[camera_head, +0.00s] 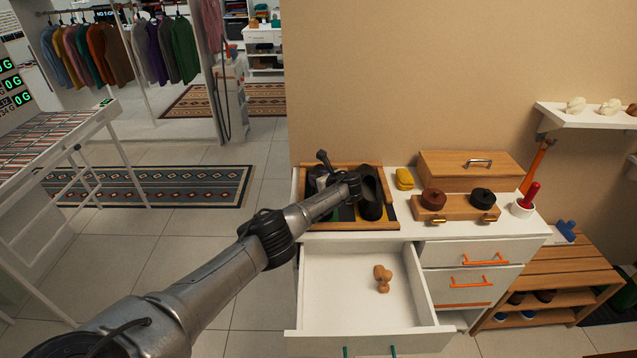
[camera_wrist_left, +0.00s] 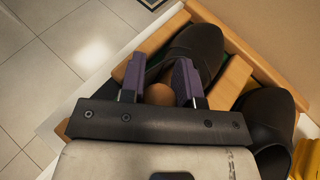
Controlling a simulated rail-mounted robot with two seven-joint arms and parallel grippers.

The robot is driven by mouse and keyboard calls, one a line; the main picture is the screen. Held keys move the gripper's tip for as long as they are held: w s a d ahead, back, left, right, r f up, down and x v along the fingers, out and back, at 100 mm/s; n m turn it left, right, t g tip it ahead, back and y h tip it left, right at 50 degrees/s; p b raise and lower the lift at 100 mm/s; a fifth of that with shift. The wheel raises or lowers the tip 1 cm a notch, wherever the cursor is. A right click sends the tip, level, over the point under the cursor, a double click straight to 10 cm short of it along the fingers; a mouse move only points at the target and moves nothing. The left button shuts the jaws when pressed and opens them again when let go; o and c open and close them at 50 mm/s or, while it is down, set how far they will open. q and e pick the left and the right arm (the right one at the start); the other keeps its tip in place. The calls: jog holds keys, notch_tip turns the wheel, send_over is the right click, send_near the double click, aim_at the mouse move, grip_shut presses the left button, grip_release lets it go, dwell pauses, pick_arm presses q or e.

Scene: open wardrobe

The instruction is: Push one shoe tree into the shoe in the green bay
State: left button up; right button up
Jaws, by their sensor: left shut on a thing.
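My left gripper (camera_wrist_left: 160,84) is shut on a brown wooden shoe tree (camera_wrist_left: 159,94), whose rounded end shows between the purple fingers in the left wrist view. It is at the open end of a black shoe (camera_wrist_left: 200,45) in one bay of a wooden tray (camera_head: 390,226). A bit of green shows beside this shoe. How deep the shoe tree sits is hidden. In the head view my arm hides most of that shoe and the fingers. A second black shoe (camera_head: 369,196) lies in the neighbouring bay. Another shoe tree (camera_head: 382,278) lies in the open drawer (camera_head: 335,275).
Right of the tray are a yellow item (camera_head: 405,179), a wooden stand with two round tins (camera_head: 455,206) and a wooden box (camera_head: 470,166). A wooden divider (camera_wrist_left: 232,82) separates the shoes. The drawer is mostly bare.

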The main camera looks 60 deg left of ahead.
dwell(0.4)
pick_arm(q)
jog(key=o, duration=1.4)
jog(key=shift+r+p, duration=4.5)
jog(key=shift+p, duration=0.25)
